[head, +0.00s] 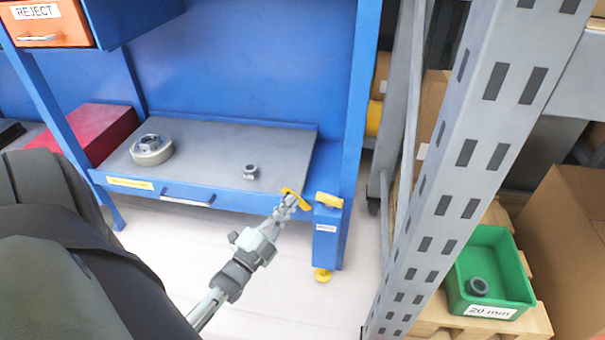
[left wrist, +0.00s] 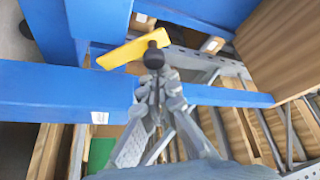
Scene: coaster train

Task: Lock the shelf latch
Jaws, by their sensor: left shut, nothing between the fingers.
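The shelf is a grey board (head: 215,140) with a blue front edge, set in a blue frame. A yellow latch lever (head: 295,198) sits at its front right corner. A yellow block (head: 329,200) tops a short blue bracket just right of it. I cannot tell whether the tips touch. My right gripper is not in view.
A bearing-like ring (head: 151,148) and a nut (head: 250,171) lie on the shelf. A red box (head: 98,130) is at the left. A grey perforated upright (head: 455,170) stands close on the right, before a green bin (head: 490,262) and cardboard boxes. Floor below the shelf is clear.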

